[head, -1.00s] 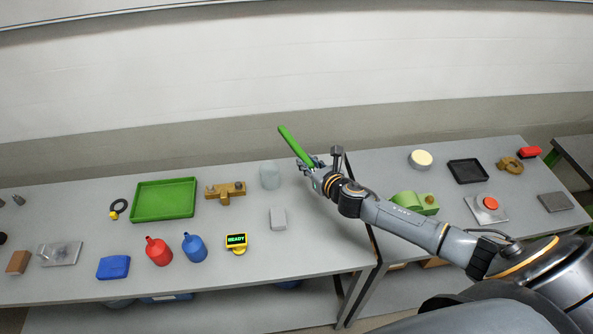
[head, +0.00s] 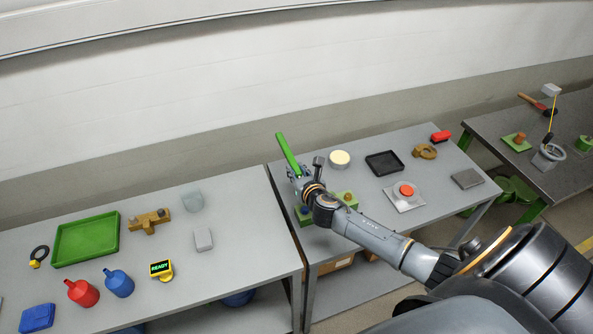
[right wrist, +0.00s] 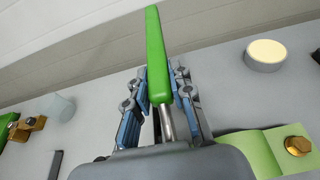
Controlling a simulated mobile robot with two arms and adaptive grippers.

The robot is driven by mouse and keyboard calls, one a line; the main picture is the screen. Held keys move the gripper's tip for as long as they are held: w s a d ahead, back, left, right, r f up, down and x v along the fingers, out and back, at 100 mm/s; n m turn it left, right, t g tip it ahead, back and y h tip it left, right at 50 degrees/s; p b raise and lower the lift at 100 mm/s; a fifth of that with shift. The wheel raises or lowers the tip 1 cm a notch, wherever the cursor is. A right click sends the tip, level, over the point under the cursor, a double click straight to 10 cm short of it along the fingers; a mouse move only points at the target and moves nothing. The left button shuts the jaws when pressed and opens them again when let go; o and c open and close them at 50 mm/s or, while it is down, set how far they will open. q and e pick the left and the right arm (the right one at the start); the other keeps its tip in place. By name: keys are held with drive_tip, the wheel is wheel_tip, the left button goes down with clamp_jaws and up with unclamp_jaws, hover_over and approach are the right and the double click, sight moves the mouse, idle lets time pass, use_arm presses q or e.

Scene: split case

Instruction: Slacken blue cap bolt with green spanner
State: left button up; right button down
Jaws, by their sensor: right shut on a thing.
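The green spanner (head: 288,152) is upright and tilted above the left end of the right table in the head view. My right gripper (head: 297,173) is shut on it. In the right wrist view the green handle (right wrist: 156,55) rises between the fingers, and a metal shaft shows below; its far end is hidden. A green block (right wrist: 257,150) with a brass-coloured bolt (right wrist: 297,145) stands beside the gripper; my arm partly covers this block in the head view. My left gripper is not in view.
The left table holds a brass-coloured fixture (head: 149,221), a green tray (head: 86,240), red and blue bottles and a yellow READY display (head: 161,269). The right table holds a black tray (head: 384,164), a red button (head: 406,190) and a round cream disc (head: 340,159). A gap separates these tables.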

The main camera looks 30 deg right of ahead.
drive_tip(key=shift+s+d+f+b, duration=0.1)
drive_tip(key=shift+f+b, duration=0.2)
drive_tip(key=shift+f, duration=0.1)
wheel_tip(320, 180, down, 5)
drive_tip(key=b, duration=0.4)
drive_tip(key=shift+f, duration=0.15)
idle(0.5)
drive_tip(key=shift+f, duration=0.35)
drive_tip(key=shift+f, duration=0.75)
idle(1.9)
drive_tip(key=c, duration=1.1)
unclamp_jaws()
